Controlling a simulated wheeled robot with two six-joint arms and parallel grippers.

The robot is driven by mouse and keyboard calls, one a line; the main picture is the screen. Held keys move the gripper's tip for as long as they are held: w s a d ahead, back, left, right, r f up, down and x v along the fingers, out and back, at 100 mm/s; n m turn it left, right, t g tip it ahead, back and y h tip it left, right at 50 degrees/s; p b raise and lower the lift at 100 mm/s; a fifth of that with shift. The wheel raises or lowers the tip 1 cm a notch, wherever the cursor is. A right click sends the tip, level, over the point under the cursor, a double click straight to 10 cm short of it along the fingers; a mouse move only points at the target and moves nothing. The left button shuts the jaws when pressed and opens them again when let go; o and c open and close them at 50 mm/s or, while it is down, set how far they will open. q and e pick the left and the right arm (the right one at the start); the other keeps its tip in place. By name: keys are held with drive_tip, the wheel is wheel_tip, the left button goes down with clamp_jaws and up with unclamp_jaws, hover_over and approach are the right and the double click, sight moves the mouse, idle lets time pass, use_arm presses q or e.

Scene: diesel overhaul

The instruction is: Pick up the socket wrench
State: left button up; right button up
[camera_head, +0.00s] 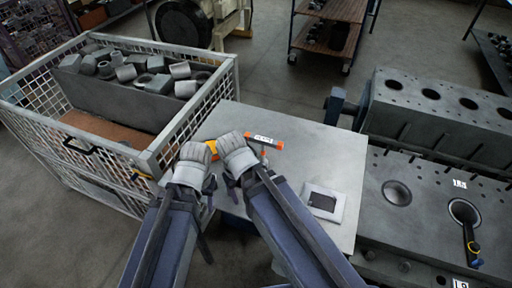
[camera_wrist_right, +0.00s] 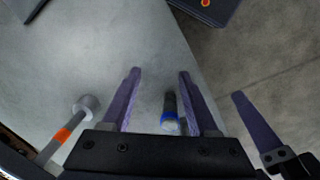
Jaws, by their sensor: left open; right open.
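My left gripper (camera_head: 197,152) and right gripper (camera_head: 232,144) are side by side over the left part of the grey table. In the right wrist view, my right gripper (camera_wrist_right: 158,74) is open and empty. A short dark tool with a blue band (camera_wrist_right: 170,113) lies on the table between its fingers in that view, nearer the right finger. It may be the socket wrench, but too little shows to be sure. In the head view my grippers hide that spot. A finger of my left gripper (camera_wrist_right: 256,122) also shows at right there.
An orange-ended tool with a white label (camera_head: 265,141) lies just beyond my right gripper. A yellow-orange object (camera_head: 211,146) is partly hidden. A small framed plate (camera_head: 323,201) lies on the table (camera_head: 315,155). A mesh crate (camera_head: 158,150) stands left, engine blocks (camera_head: 440,125) right.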

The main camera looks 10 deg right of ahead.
drive_tip(key=shift+n+t+y, duration=0.3)
drive_tip(key=shift+n+y, duration=0.2)
drive_tip(key=shift+y, duration=0.1)
drive_tip(key=w+d+r+p, duration=0.2)
drive_tip(key=d+r+p, duration=0.1)
drive_tip(key=r, duration=0.1)
drive_tip(key=w+d+r+p, duration=0.3)
drive_tip(key=r+p, duration=0.1)
drive_tip(key=w+d+r+p, duration=0.2)
drive_tip(key=w+r+p, duration=0.1)
drive_tip(key=r+p, duration=0.1)
drive_tip(key=shift+d+r, duration=0.4)
drive_tip(key=shift+r, duration=0.05)
use_arm(q)
wheel_tip(320, 180, up, 13)
use_arm(e)
drive_tip(key=n, duration=0.6)
hover_over(263, 143)
drive_tip(key=shift+w, duration=0.2)
use_arm(q)
drive_tip(key=shift+f, duration=0.15)
use_arm(e)
drive_tip(key=shift+f, duration=0.15)
